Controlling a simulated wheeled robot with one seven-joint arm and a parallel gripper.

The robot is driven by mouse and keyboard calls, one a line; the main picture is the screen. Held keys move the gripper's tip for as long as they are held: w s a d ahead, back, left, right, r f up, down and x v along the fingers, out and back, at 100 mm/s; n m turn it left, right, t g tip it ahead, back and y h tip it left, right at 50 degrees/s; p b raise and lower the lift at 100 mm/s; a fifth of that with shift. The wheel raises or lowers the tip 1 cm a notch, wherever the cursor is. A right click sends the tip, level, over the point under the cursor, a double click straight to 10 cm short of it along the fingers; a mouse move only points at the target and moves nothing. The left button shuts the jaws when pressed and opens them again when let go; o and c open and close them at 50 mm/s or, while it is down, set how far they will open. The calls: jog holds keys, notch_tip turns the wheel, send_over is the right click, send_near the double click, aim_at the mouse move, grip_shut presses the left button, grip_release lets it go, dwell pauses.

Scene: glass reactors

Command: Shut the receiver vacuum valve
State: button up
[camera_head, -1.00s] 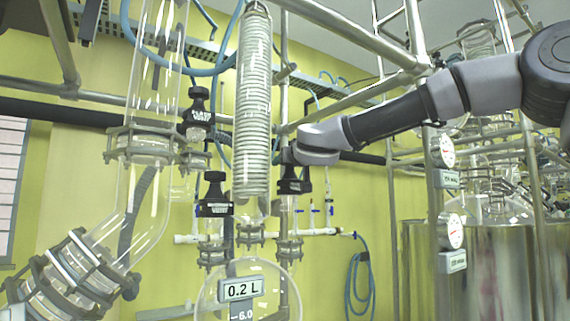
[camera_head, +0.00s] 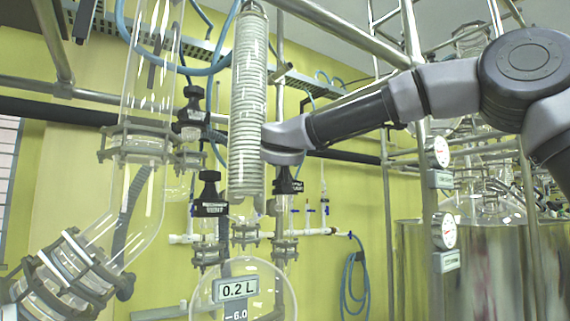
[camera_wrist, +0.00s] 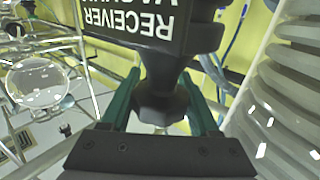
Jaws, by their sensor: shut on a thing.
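The receiver vacuum valve is a black valve with a white-lettered label (camera_wrist: 140,22), upside down at the top of the wrist view. Its black faceted knob (camera_wrist: 160,105) sits between the two teal fingers of my gripper (camera_wrist: 160,88), which are shut on it. In the head view the black valve (camera_head: 287,185) stands on a glass neck just below my grey wrist (camera_head: 288,137). The fingers are hidden there behind my wrist, and its label is too small to read.
A coiled glass condenser (camera_head: 246,110) stands close left of my wrist. Another black valve (camera_head: 210,195) is further left, above a round flask (camera_head: 240,300) tagged 0.2 L. Metal pipes cross above my arm. A steel vessel (camera_head: 480,270) stands at right.

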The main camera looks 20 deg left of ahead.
jog(key=o, duration=1.4)
jog(key=shift+n+y, duration=0.3)
jog(key=shift+y, duration=0.1)
